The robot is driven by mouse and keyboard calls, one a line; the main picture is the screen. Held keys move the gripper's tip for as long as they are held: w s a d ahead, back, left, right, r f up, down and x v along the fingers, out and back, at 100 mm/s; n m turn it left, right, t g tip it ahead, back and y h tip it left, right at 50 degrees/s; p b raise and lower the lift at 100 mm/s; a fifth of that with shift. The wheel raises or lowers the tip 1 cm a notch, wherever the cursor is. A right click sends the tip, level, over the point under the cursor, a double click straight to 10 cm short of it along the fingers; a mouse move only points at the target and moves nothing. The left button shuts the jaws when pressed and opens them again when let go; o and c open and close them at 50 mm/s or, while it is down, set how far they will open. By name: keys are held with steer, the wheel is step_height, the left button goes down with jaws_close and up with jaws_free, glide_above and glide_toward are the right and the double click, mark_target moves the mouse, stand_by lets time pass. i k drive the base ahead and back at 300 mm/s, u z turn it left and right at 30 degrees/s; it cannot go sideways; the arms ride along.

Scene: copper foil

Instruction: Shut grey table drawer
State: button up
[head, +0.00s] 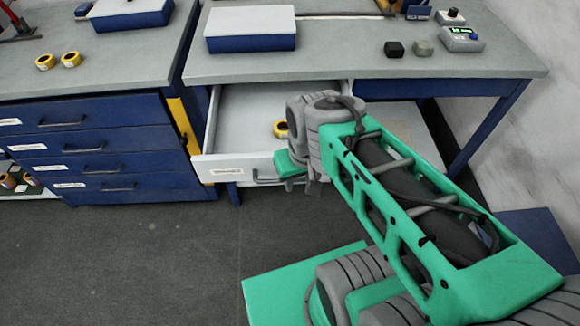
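The grey table drawer (224,168) stands pulled out under the right-hand table, below its left part. Its inside shows, with a yellow tape roll (281,128) in it. A dark handle is on its front, partly hidden by my arm. My gripper (290,180) is at the right part of the drawer front, close to the handle. My wrist hides most of it, so I cannot tell whether it touches the drawer or whether its fingers are open.
The grey-topped table (330,60) holds a blue and white box (250,30), two small blocks and a small device (462,38). A blue cabinet (90,140) with several closed drawers stands to the left. The dark floor (150,250) in front is clear.

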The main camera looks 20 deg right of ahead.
mark_target(240, 143)
steer(key=z, duration=1.65)
steer(key=k, duration=0.55)
steer(key=u, duration=2.3)
